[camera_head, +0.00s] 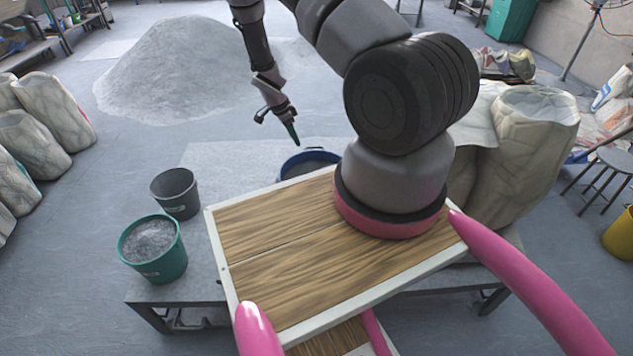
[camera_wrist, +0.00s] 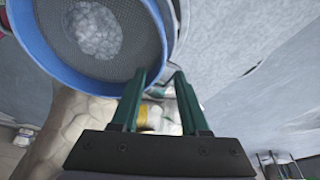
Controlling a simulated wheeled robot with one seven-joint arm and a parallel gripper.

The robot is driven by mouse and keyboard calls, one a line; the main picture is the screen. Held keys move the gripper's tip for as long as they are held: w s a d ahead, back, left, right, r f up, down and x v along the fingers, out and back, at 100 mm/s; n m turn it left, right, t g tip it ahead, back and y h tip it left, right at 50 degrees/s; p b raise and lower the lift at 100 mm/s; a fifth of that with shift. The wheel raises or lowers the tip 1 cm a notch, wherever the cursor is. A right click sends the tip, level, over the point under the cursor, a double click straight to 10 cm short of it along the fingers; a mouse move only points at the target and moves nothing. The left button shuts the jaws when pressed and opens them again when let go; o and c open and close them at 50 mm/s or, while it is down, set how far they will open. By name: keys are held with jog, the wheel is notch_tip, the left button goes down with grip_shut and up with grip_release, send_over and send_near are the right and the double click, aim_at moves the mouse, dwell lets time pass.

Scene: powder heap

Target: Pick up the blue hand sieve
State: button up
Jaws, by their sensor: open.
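The blue hand sieve (camera_head: 286,163) stands on the grey table in the head view, partly hidden behind the wooden board. In the wrist view the sieve (camera_wrist: 54,66) fills the upper left, with a blue rim, a dark mesh and a small heap of grey powder on the mesh. My gripper (camera_head: 294,136) is above and slightly left of the sieve in the head view. In the wrist view my gripper (camera_wrist: 160,74) has its two green fingers apart with nothing held. The left fingertip overlaps the right side of the blue rim; I cannot tell whether they touch.
A dark bucket (camera_head: 175,193) and a green bucket (camera_head: 153,250) with grey powder stand on the left of the table (camera_head: 215,158). A large powder heap (camera_head: 175,70) lies behind. Filled sacks (camera_head: 525,150) stand right of the table, and others (camera_head: 45,120) far left.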

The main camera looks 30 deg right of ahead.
send_over(302, 154)
jog(key=a, duration=0.2)
jog(key=x, duration=0.2)
jog(key=a+x, duration=0.1)
jog(key=x, duration=0.1)
jog(key=shift+s+f, duration=0.15)
jog(key=shift+w+x, duration=0.1)
jog(key=shift+x, duration=1.4)
jog(key=shift+w+x, duration=0.15)
jog(key=shift+x, duration=1.35)
jog(key=shift+d, duration=0.15)
grip_shut()
